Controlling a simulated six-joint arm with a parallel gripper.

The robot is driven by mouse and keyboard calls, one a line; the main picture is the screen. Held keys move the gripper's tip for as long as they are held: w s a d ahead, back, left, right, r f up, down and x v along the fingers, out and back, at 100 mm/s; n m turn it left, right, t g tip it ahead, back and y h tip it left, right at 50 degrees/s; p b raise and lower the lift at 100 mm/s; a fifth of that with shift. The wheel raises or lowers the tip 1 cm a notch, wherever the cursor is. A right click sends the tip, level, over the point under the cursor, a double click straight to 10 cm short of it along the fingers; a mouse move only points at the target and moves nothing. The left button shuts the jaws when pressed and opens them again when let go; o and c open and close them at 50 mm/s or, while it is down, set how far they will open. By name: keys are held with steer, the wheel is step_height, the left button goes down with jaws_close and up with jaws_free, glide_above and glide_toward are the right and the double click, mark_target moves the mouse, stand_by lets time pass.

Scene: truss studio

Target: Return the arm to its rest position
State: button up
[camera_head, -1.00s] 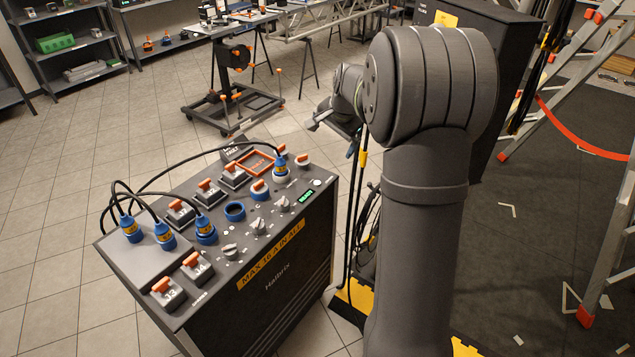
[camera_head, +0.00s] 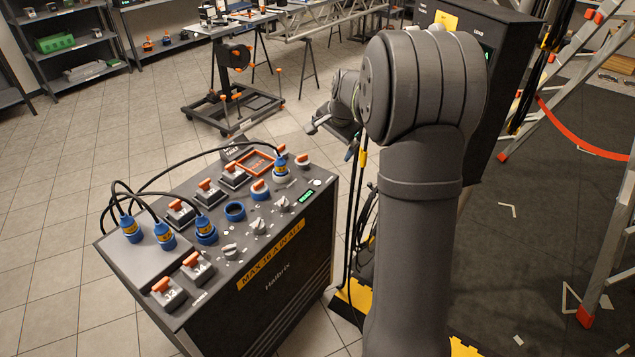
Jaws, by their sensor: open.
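My arm (camera_head: 410,200) rises at the right of centre and bends over at a large rounded joint. My gripper (camera_head: 331,135) shows beyond that joint, small and partly hidden behind it. It is open, in the air, with nothing seen between its fingers. It is past the far right corner of the control console (camera_head: 290,265) in the picture and apart from it.
The console carries orange-topped switches, knobs and several blue plugs (camera_head: 205,230) with looping black cables. A wheeled stand (camera_head: 232,110) is behind it. A black cabinet (camera_head: 510,70) and a ladder (camera_head: 600,250) stand at right. Tiled floor lies open at left.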

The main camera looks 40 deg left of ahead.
steer(key=v, duration=0.9)
steer(key=shift+r, duration=0.35)
steer(key=shift+d, duration=0.1)
